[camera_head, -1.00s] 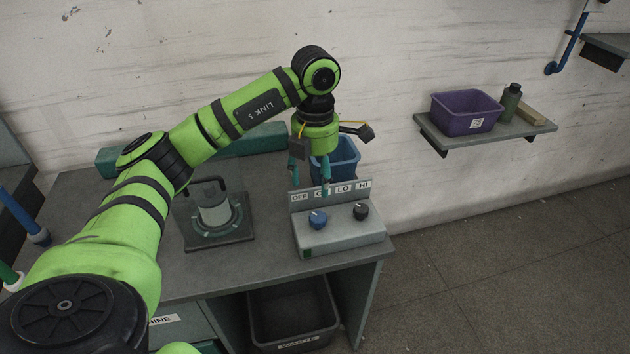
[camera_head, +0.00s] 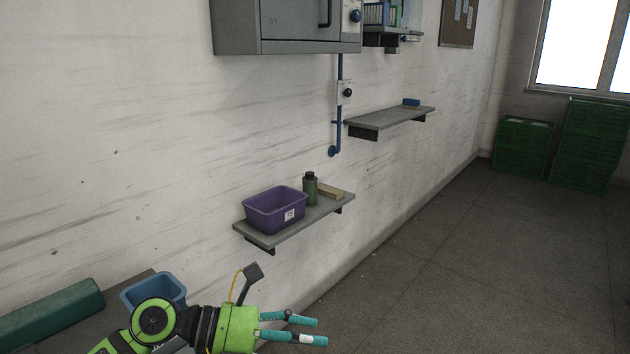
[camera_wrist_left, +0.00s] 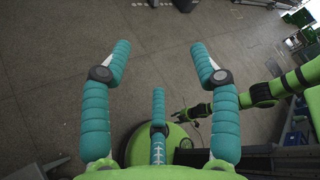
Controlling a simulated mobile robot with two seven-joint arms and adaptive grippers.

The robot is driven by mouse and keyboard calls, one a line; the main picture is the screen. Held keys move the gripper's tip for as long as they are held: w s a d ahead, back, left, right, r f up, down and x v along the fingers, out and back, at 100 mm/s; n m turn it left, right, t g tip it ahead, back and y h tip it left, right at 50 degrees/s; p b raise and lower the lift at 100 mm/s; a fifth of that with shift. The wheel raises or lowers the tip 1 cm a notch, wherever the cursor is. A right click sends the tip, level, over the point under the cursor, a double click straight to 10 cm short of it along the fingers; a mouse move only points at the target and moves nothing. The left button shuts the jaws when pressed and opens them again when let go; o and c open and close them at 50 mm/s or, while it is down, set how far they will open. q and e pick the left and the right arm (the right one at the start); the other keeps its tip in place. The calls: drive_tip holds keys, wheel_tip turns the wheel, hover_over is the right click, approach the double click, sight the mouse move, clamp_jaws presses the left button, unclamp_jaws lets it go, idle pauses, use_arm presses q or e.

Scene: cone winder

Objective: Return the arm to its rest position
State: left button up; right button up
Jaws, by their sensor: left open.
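My left gripper (camera_head: 322,331) is at the bottom of the head view, its teal fingers pointing right and spread apart. It is empty, above the floor, to the right of the blue bin (camera_head: 153,291) and below the wall shelf. In the left wrist view its three fingers (camera_wrist_left: 160,62) are wide apart with only floor and part of my green base between and below them. My right arm comes in from the right in that view, and its small dark gripper (camera_wrist_left: 180,113) is too small to read.
A purple bin (camera_head: 274,209), a dark green bottle (camera_head: 310,189) and a tan block (camera_head: 330,190) stand on a wall shelf (camera_head: 290,229). A second shelf (camera_head: 388,123) and a grey cabinet (camera_head: 285,30) are farther up. Green crates (camera_head: 588,145) stand far right. The floor between is clear.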

use_arm(q)
wheel_tip(320, 180, up, 7)
drive_tip(key=d+n+t+h, duration=0.2)
drive_tip(key=n+t+h, duration=0.3)
drive_tip(key=n, duration=0.1)
drive_tip(key=w+a+r+n+t+y, duration=0.1)
drive_tip(key=w+a+n+t+y, duration=0.3)
drive_tip(key=n+t, duration=0.65)
drive_tip(key=s+a+f+n+y, duration=0.1)
drive_tip(key=a+f+n+y, duration=1.4)
drive_tip(key=n, duration=0.4)
drive_tip(key=s+f+n+g, duration=0.2)
drive_tip(key=s+f+g, duration=0.5)
drive_tip(key=s+f, duration=0.4)
drive_tip(key=s+f+n+g, duration=0.2)
drive_tip(key=s+f+g, duration=0.55)
drive_tip(key=s, duration=0.55)
wheel_tip(320, 180, down, 24)
drive_tip(key=s, duration=0.2)
drive_tip(key=s+a+f+g, duration=0.1)
drive_tip(key=s+a+f, duration=0.2)
drive_tip(key=s+f, duration=1)
drive_tip(key=shift+s+a+g+y, duration=0.2)
drive_tip(key=shift+s+g+y, duration=0.1)
drive_tip(key=shift+s, duration=0.85)
drive_tip(key=c, duration=0.4)
drive_tip(key=shift+s, duration=0.15)
drive_tip(key=shift+c, duration=0.2)
